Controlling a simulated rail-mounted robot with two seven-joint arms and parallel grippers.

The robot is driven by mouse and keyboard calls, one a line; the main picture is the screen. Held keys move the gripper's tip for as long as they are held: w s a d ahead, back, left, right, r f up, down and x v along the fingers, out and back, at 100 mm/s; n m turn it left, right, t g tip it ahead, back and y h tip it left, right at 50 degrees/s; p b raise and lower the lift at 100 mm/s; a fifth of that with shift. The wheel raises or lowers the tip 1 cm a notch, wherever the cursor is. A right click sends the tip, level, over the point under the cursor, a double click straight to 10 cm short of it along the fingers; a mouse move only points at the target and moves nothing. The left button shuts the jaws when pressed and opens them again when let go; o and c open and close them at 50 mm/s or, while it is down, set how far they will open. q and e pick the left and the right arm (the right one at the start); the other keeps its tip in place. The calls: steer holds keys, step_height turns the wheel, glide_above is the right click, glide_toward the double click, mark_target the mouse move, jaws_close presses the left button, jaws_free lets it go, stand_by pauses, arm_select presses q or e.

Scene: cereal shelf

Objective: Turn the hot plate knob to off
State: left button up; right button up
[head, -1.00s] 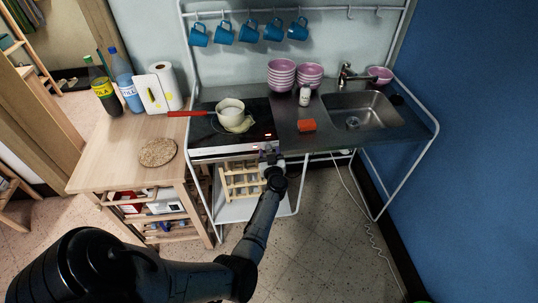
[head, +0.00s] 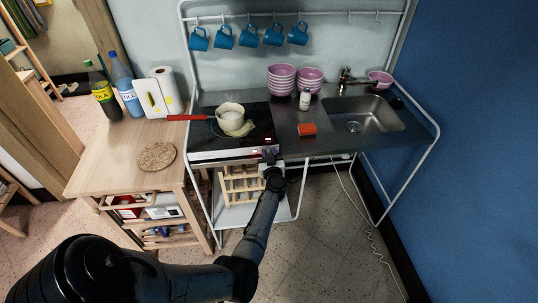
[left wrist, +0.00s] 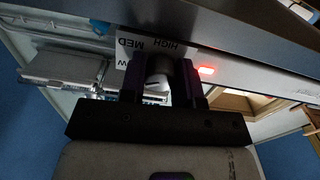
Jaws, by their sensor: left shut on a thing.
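The black hot plate (head: 208,143) is set in the left part of the counter, with its light control strip along the front edge. My left gripper (head: 268,156) is at the right part of that strip and hides the knob in the head view. In the left wrist view, the dark fingers of my left gripper (left wrist: 160,82) are shut on the round grey knob (left wrist: 158,68). A white label (left wrist: 150,44) behind the knob reads HIGH and MED, with part of another word. A red light (left wrist: 206,71) glows beside the knob. My right gripper is not in view.
A wooden cart (head: 110,168) is at left.

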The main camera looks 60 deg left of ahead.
arm_select(q)
steer(key=shift+c, duration=0.7)
steer(key=shift+n, duration=0.3)
steer(key=shift+n+p, duration=0.4)
steer(key=shift+n, duration=0.3)
steer(key=n, duration=0.3)
steer(key=shift+n+p, duration=0.3)
steer(key=n, duration=0.3)
steer(key=shift+n, duration=1.6)
